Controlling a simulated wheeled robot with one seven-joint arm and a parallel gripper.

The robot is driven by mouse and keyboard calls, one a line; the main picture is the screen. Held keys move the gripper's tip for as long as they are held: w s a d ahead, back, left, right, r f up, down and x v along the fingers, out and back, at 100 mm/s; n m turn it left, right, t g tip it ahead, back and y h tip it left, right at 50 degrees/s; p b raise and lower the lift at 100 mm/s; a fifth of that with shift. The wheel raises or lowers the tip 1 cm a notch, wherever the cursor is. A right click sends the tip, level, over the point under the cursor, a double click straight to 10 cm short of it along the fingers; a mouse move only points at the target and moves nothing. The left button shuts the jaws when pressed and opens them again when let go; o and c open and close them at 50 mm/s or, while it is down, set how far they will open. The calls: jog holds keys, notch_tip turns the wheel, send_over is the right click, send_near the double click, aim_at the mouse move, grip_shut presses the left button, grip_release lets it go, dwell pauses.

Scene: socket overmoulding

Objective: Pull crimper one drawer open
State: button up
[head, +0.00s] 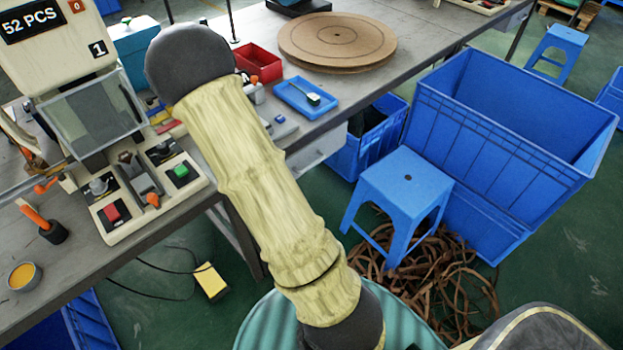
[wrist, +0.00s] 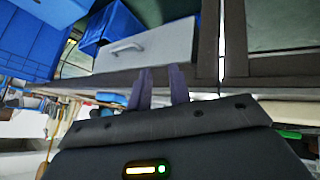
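A pale grey drawer (head: 322,148) hangs under the workbench, partly behind my arm in the head view. In the wrist view, which looks upside down, the drawer front (wrist: 165,50) shows with a light bar handle (wrist: 127,47). No gap shows around its front, so it looks closed. My gripper (wrist: 160,76) has two dark fingers apart with nothing between them. They point at the drawer front, beside the handle and not around it; I cannot tell how far off. The gripper is hidden in the head view. The crimping machine marked 1 (head: 98,49) stands on the bench.
The workbench (head: 415,62) carries a red bin (head: 262,63), a blue tray (head: 305,96) and a round brown board (head: 337,42). A blue stool (head: 405,185), blue crates (head: 500,150) and a brown tangle (head: 440,290) stand right of my arm. A yellow pedal (head: 211,283) lies on the floor.

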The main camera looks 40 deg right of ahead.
aim_at(312, 164)
jog(key=s+d+f+n+t+h+b, duration=0.1)
jog(key=d+f+n+t+h+b, duration=0.3)
jog(key=f+b, duration=0.4)
jog(key=s+d+f+n+t+h+b, duration=0.1)
jog(key=d+f+n+t+h+b, duration=0.2)
jog(key=d+f+n+b, duration=0.3)
notch_tip(312, 164, down, 3)
jog(key=t+b, duration=0.1)
jog(key=b, duration=0.2)
jog(key=shift+s+d+f+n+t+h, duration=0.2)
jog(key=shift+d+n+t+h, duration=0.1)
jog(key=shift+t+h, duration=0.1)
jog(key=shift+w+d, duration=0.1)
jog(key=b+x, duration=0.2)
jog(key=x, duration=1.5)
jog(key=shift+w+d, duration=0.1)
grip_shut()
